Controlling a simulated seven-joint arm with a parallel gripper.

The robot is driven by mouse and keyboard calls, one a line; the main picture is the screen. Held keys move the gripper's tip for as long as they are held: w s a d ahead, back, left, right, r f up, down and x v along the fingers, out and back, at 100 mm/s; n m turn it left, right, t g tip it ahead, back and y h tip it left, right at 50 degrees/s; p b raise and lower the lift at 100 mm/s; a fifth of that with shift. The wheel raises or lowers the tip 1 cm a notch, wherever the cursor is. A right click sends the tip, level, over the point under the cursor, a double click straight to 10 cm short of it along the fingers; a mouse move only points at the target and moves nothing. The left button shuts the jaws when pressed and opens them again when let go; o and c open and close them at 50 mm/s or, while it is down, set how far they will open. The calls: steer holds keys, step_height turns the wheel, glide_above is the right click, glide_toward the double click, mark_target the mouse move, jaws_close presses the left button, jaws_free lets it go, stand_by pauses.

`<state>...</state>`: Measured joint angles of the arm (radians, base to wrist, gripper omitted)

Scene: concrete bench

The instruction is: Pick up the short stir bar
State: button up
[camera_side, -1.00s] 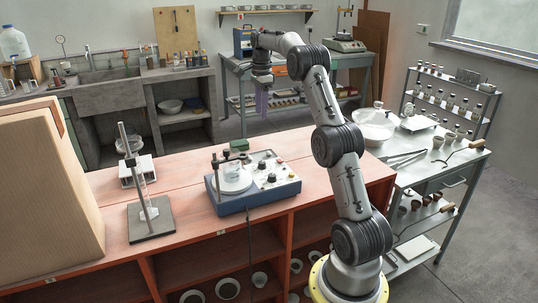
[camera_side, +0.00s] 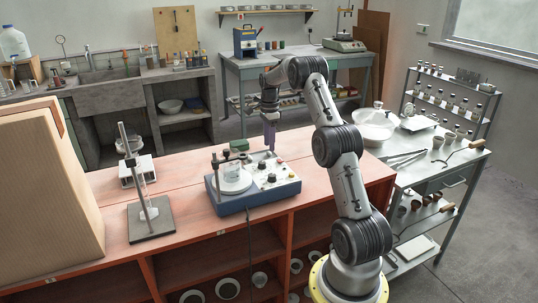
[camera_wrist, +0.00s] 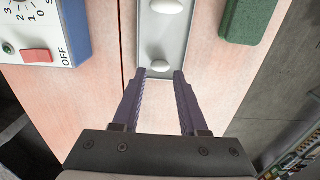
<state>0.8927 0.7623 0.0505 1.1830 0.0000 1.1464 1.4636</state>
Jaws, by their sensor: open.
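Two white stir bars lie in a pale narrow tray (camera_wrist: 172,30) in the wrist view. The smaller one, the short stir bar (camera_wrist: 160,65), is near the tray's closest end, and a larger stir bar (camera_wrist: 167,5) is farther along, cut by the frame's top. My gripper (camera_wrist: 160,75) is open and empty, with its two purple fingers on either side of the short stir bar's position in the picture. The height of the fingertips above the tray is hard to tell. In the side view my gripper (camera_side: 270,146) points down behind the stirrer, and I cannot make out the stir bars there.
A blue and white stirrer (camera_side: 254,187) with a beaker stands in front of the gripper; its corner (camera_wrist: 40,35) shows left in the wrist view. A green block (camera_wrist: 247,18) lies right of the tray. A stand (camera_side: 150,222) is farther left on the red bench.

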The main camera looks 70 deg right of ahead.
mark_target(269, 153)
steer(key=shift+f, duration=1.45)
steer(key=shift+c, duration=0.3)
jaws_close()
steer(key=shift+r, duration=0.1)
